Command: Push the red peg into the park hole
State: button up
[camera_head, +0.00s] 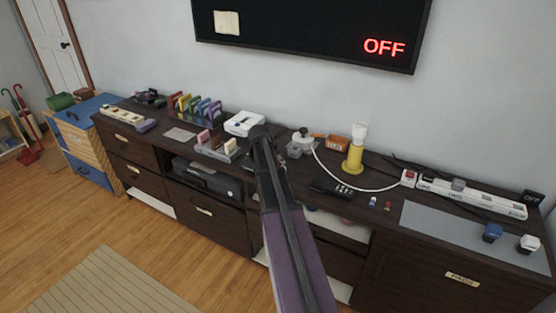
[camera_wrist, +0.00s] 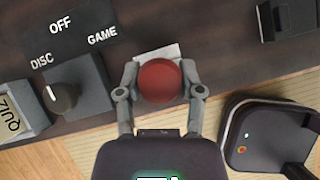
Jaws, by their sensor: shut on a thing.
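A red round-headed piece, which I take to be the red peg (camera_wrist: 160,81), sits between the two fingers of my gripper (camera_wrist: 160,88) in the wrist view. The fingers are shut on its sides. Only its rounded red top shows; any shaft below is hidden. A pale plate (camera_wrist: 160,52) shows just behind it on the dark cabinet top. I cannot make out the park hole or whether the peg touches the plate. In the head view my arm reaches over the middle of the cabinet and hides the peg.
A knob (camera_wrist: 62,97) with DISC, OFF and GAME labels stands left of the peg. In the head view a white console (camera_head: 244,122) is beside my arm, and a yellow lamp (camera_head: 354,158) stands to the right.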

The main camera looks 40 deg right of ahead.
jog(key=shift+f+b, duration=0.8)
jog(key=shift+f, duration=0.05)
jog(key=o, duration=1.1)
jog(key=shift+r, duration=0.1)
jog(key=shift+r, duration=0.1)
notch_tip(320, 180, up, 10)
jog(key=p, duration=1)
jog(key=shift+r+p, duration=0.15)
jog(key=shift+p, duration=0.2)
jog(key=shift+n, duration=0.3)
